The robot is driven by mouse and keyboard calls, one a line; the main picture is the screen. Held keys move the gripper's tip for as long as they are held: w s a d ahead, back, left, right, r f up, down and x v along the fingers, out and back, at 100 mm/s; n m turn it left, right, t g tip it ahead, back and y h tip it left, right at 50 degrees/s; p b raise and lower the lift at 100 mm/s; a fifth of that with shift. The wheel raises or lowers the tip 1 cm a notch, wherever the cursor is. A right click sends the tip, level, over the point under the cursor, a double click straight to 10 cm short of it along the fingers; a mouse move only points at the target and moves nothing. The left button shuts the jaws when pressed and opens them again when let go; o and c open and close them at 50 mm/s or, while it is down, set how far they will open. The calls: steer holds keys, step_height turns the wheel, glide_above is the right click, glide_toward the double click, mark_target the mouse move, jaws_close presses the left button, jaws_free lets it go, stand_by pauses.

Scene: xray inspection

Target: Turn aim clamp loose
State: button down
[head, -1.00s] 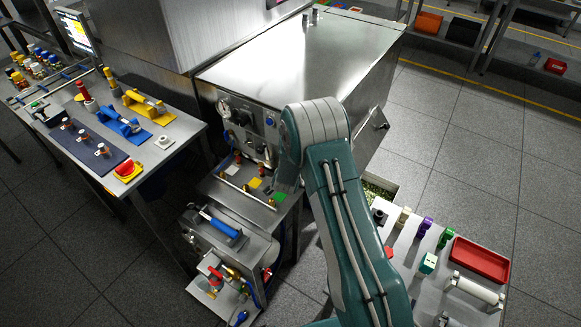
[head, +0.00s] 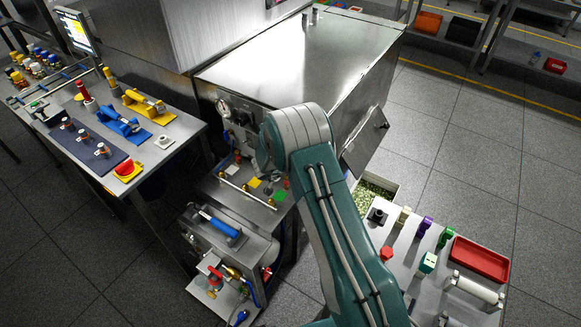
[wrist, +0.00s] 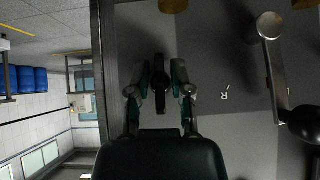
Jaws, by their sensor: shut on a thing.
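A dark, narrow handle (wrist: 160,84) stands out from a grey panel (wrist: 215,60) in the wrist view; it appears to be the aim clamp, though no readable label confirms this. My gripper (wrist: 157,92) has a finger on each side of the handle and is shut on it. Its tip is hidden against the dark panel. In the head view my gripper is hidden behind my own arm, which reaches toward the front panel (head: 243,128) of the steel cabinet (head: 300,60).
In the wrist view, a metal-capped lever (wrist: 270,26) and a black knob (wrist: 304,122) stand right of my gripper. In the head view, a blue-handled unit (head: 220,226) sits low left, a red tray (head: 480,262) on the right table.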

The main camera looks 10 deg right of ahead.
steer(key=shift+w+r, duration=0.2)
stand_by(0.5)
steer(key=c, duration=0.8)
jaws_free()
steer(key=shift+o, duration=0.2)
steer(key=shift+s+a+r, duration=0.1)
steer(key=shift+s+a, duration=0.05)
steer(key=shift+s, duration=0.05)
steer(key=v, duration=1.1)
steer(key=shift+a, duration=0.25)
steer(key=shift+w+r, duration=0.1)
steer(key=shift+r, duration=0.05)
